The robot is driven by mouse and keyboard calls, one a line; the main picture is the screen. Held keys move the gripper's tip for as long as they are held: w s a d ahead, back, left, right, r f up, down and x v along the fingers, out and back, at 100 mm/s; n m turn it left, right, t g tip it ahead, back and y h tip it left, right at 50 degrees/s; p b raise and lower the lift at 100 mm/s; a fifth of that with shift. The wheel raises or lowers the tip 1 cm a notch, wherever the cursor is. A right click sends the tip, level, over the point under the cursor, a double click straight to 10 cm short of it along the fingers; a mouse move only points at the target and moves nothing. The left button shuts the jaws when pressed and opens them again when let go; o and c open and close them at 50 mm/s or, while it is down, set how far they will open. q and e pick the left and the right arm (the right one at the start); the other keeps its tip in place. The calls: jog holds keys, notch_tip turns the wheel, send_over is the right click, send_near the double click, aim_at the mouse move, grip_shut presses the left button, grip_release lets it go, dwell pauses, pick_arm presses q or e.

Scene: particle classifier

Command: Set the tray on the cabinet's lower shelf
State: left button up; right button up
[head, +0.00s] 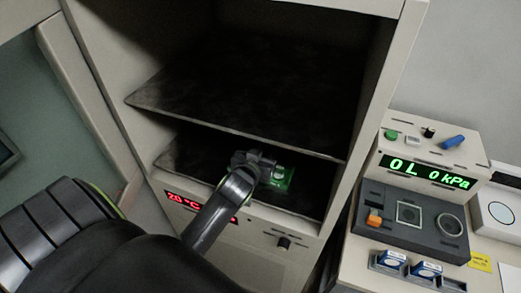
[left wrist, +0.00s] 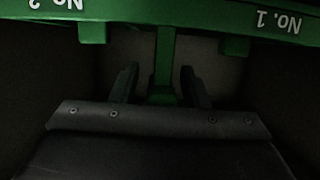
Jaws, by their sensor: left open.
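The green tray (head: 284,178) is inside the cabinet's lower compartment, low over or on the dark lower shelf (head: 190,158); contact is hard to judge. Most of it is hidden by my gripper and the upper shelf. In the left wrist view the tray (left wrist: 235,46) shows the labels "No. 1" and "No. 2", upside down, and a green handle stem. My left gripper (left wrist: 160,88) is open, with its two fingers apart on either side of the stem. In the head view my left gripper (head: 265,166) reaches into the lower compartment. My right gripper is not in view.
The upper shelf (head: 250,95) hangs close above my left gripper and is empty. The cabinet's side wall (head: 375,90) bounds the opening on the right. A red display (head: 188,201) sits below the opening. An instrument reading kPa (head: 430,170) stands on the right bench.

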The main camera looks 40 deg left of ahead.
pick_arm(q)
jog(key=shift+s+d+r, duration=0.15)
jog(key=shift+s, duration=0.45)
jog(key=b+v, duration=0.2)
jog(key=v, duration=0.9)
